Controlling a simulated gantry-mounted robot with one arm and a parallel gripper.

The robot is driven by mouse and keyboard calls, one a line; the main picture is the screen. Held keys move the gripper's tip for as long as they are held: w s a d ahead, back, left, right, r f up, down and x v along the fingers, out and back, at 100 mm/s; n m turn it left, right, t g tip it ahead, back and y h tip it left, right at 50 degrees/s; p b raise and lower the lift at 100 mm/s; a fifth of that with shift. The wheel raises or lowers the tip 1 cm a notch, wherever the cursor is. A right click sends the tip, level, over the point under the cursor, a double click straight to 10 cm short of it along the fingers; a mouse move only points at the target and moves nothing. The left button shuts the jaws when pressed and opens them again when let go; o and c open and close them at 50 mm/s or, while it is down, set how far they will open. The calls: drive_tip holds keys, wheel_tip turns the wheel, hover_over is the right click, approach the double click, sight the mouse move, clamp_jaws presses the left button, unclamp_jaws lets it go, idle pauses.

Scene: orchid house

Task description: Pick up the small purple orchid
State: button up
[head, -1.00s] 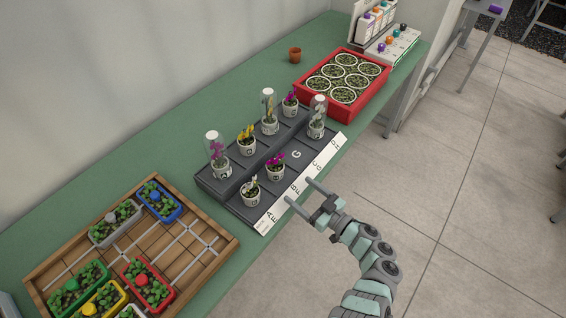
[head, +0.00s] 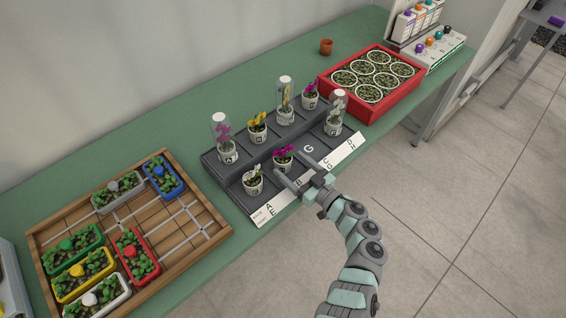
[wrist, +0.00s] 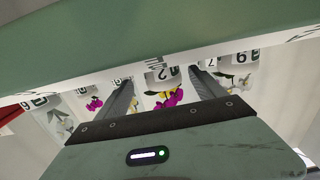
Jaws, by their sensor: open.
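A small magenta-purple orchid (head: 284,151) stands uncovered in a white pot in the front row of a dark stepped rack (head: 235,190). My gripper (head: 289,163) is open and empty at the rack's front edge, its fingers pointing at this pot. In the wrist view, which is upside down, the purple bloom (wrist: 168,100) and its numbered pot show between the spread fingers (wrist: 160,78); I cannot tell whether the fingertips reach the pot. A second purple orchid (head: 310,88) stands in the back row at right. A third purple orchid (head: 222,133) is under a clear dome at back left.
A white-flowered pot (head: 252,181) stands left of the front purple one. A yellow orchid (head: 258,122) and domed plants (head: 285,100) (head: 336,112) stand around it. A red tray (head: 372,107) is at right, a wooden tray (head: 190,240) at left. Space in front of the bench is clear.

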sight(289, 165)
drive_tip(key=b+x, duration=0.1)
drive_tip(key=x, duration=0.3)
drive_tip(key=shift+a+r, duration=0.2)
drive_tip(key=shift+a, duration=0.05)
drive_tip(key=shift+s+d, duration=0.1)
drive_tip(key=shift+s, duration=0.05)
drive_tip(key=c, duration=1.5)
drive_tip(key=shift+c, duration=0.4)
